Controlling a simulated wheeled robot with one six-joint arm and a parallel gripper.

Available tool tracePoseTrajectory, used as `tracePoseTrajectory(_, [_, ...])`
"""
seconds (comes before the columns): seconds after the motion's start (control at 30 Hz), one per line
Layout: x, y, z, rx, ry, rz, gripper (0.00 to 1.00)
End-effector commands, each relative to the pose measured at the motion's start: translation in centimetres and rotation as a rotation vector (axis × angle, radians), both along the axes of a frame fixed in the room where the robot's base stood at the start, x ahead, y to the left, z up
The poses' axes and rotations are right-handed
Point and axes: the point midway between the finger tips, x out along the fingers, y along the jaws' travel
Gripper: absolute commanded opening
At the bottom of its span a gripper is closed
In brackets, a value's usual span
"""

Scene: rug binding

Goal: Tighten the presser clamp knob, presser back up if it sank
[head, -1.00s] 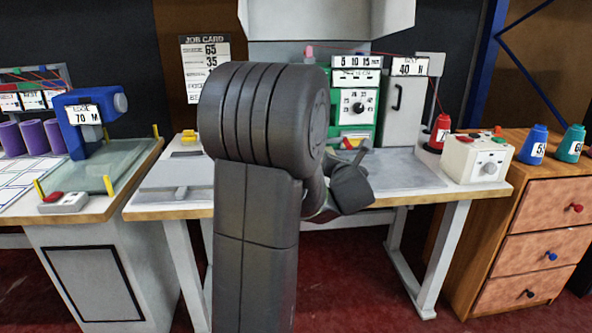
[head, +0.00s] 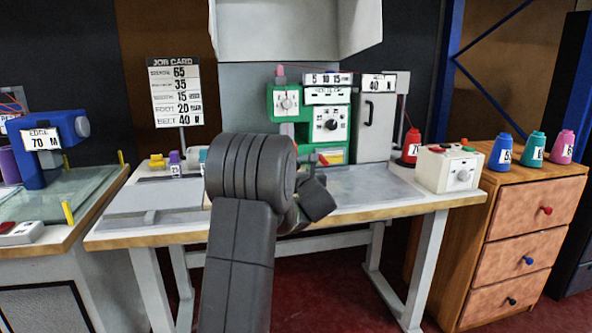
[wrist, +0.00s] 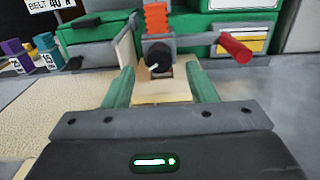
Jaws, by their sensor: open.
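The black clamp knob (wrist: 158,57) with a white pointer line shows in the wrist view, just beyond my gripper (wrist: 161,70). The gripper's two green fingers are apart, one to each side of the knob as seen from the wrist; I cannot tell contact. An orange-red ribbed spring or stack (wrist: 156,18) rises above the knob. A pale block (wrist: 160,90) lies below it, between the fingers. In the head view, my arm hides the knob and my fingers, in front of the green sewing machine (head: 338,125).
A red-ended lever (wrist: 235,47) sticks out right of the knob. Purple and teal spools (wrist: 30,60) stand at left. In the head view, a white control box (head: 448,170) and red cone (head: 411,148) stand right on the table, and a job card (head: 176,92) stands behind.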

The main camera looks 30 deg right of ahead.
Motion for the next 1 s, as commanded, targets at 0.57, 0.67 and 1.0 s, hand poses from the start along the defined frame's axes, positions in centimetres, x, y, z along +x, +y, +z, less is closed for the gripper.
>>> tracePoseTrajectory(0.57, [3.6,-0.8,0.0,0.001,0.000,0.000,0.52])
tracePoseTrajectory(0.67, [3.6,-0.8,0.0,0.001,0.000,0.000,0.46])
tracePoseTrajectory(1.0, [3.5,-0.8,0.0,0.004,-0.001,0.000,0.07])
